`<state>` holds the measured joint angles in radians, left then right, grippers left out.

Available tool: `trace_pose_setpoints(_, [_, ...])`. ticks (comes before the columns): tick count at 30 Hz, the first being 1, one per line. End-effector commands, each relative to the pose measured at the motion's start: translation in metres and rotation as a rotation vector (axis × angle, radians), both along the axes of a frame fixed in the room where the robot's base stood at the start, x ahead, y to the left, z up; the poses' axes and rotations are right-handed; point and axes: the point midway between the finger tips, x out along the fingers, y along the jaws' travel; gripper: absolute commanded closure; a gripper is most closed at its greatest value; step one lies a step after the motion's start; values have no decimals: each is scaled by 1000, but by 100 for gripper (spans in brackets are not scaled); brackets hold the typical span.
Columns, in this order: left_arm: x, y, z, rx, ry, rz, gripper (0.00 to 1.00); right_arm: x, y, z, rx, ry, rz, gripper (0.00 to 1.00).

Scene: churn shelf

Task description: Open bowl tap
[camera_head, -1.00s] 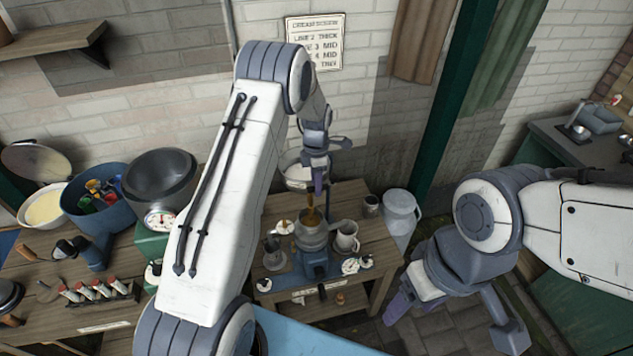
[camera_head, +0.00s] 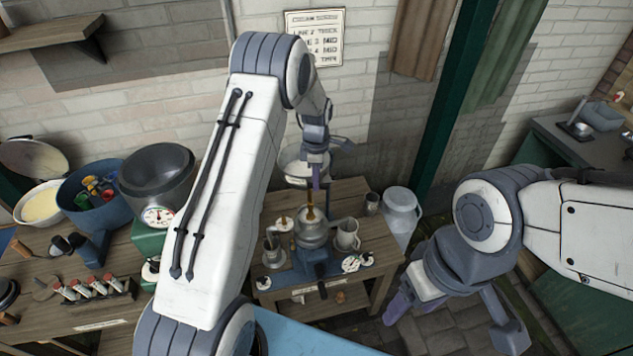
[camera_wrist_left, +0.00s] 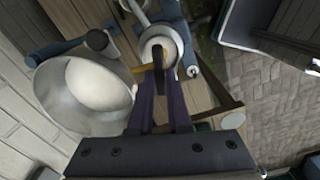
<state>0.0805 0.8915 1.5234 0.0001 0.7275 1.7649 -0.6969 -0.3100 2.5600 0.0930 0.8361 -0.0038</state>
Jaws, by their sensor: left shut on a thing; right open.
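A metal bowl (camera_head: 292,165) stands high at the back of the small wooden table, partly hidden by my left arm. In the left wrist view the bowl (camera_wrist_left: 62,100) holds white liquid. My right gripper (camera_head: 452,318) is open and empty, low at the right.
A metal jug (camera_head: 347,235) and a dial (camera_head: 351,264) stand to the right of the separator. A milk churn (camera_head: 401,212) stands behind the table's right side. The left bench carries a blue tub (camera_head: 75,208) and a dark bowl (camera_head: 157,178).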

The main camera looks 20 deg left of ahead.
Motion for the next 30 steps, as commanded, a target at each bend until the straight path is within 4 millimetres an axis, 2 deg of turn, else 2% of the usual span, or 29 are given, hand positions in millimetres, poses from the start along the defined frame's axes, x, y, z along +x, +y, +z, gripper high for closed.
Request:
trace_pose_setpoints(9, [-5,-1,-1,1,-3,-302,100,0,0,-16,0,0,-3,34])
trace_pose_setpoints(30, [-15,3,1,1,-5,-954,100,0,0,-35,0,1,-6,34])
